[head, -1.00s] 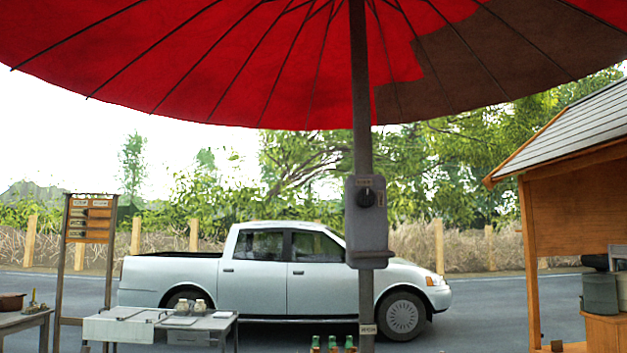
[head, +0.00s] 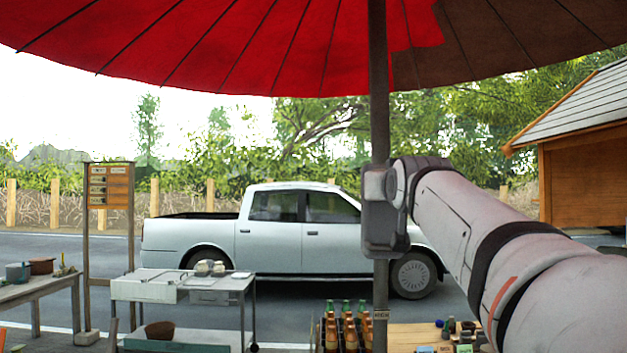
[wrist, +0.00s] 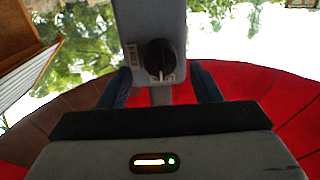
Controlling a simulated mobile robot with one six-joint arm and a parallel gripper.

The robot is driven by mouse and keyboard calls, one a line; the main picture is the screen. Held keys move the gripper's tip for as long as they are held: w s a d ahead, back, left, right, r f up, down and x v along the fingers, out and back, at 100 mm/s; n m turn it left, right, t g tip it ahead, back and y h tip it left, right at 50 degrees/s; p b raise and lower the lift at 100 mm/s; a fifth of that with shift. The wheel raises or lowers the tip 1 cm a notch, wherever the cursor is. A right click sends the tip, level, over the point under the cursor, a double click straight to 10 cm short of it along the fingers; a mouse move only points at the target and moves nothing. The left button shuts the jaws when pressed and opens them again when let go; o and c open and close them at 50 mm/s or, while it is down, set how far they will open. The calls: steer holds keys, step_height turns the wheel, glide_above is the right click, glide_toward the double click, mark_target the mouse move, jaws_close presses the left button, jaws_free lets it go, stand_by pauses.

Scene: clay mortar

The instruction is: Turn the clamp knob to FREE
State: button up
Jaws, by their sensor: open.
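The clamp box (head: 384,240) is a grey housing on the umbrella pole. In the head view my arm crosses its upper part and hides the knob. In the wrist view, which is upside down, the box (wrist: 140,20) carries a round black knob (wrist: 158,55) with a white pointer line toward the bottom of the picture. The knob is not between the fingertips.
The umbrella pole (head: 378,120) rises behind the box to a red canopy (head: 250,45). Below are bottle crates (head: 345,335), a low wooden table (head: 415,335) and a metal cart (head: 180,285). A pickup truck (head: 270,240) stands behind. A wooden stall (head: 580,180) is at right.

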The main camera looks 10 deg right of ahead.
steer(key=shift+x, duration=0.9)
steer(key=shift+c, duration=0.4)
